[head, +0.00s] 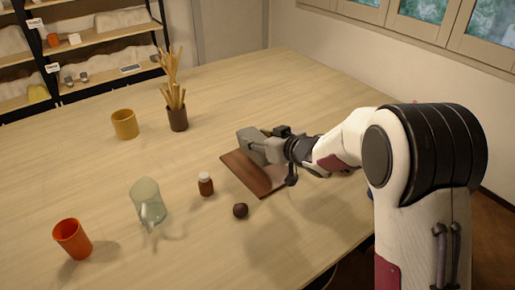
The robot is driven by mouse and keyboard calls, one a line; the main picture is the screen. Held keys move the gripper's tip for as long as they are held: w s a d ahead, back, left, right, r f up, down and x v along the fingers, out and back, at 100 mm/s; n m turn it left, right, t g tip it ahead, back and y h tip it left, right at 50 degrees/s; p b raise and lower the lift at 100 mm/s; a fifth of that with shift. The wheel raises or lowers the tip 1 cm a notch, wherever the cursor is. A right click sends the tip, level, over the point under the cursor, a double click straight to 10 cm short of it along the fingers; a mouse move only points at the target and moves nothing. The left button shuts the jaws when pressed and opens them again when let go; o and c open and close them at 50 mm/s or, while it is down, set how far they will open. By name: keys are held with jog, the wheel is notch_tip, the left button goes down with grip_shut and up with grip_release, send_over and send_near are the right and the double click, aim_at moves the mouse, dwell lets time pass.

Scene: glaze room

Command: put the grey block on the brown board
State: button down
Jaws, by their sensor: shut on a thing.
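The brown board (238,171) lies flat on the table in the middle right of the head view. My gripper (278,147) reaches in from the right over the board. It is shut on the grey block (250,145), which sticks out to the left of the dark fingers. The block is over the far part of the board. I cannot tell whether it touches the board or hangs a little above it. The gripper and block hide the board's far side, and the fingertips are partly hidden.
A small brown jar (206,185) and a dark ball (240,211) stand close to the board's left and front. Farther left are a clear glass jug (147,200), an orange cup (73,239), a yellow cup (125,124) and a pot of sticks (177,118). The table's back is clear.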

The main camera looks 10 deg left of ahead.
jog(key=shift+r, duration=0.1)
jog(key=shift+f, duration=1.8)
jog(key=shift+f, duration=0.15)
jog(key=c, duration=1.2)
grip_release()
jog(key=shift+f, duration=0.15)
jog(key=shift+c, duration=0.2)
jog(key=shift+r, duration=0.2)
jog(key=shift+s+d+r, duration=0.2)
jog(key=shift+s+d, duration=0.15)
jog(key=shift+d, duration=0.05)
jog(key=v, duration=1.1)
jog(key=shift+d, duration=0.1)
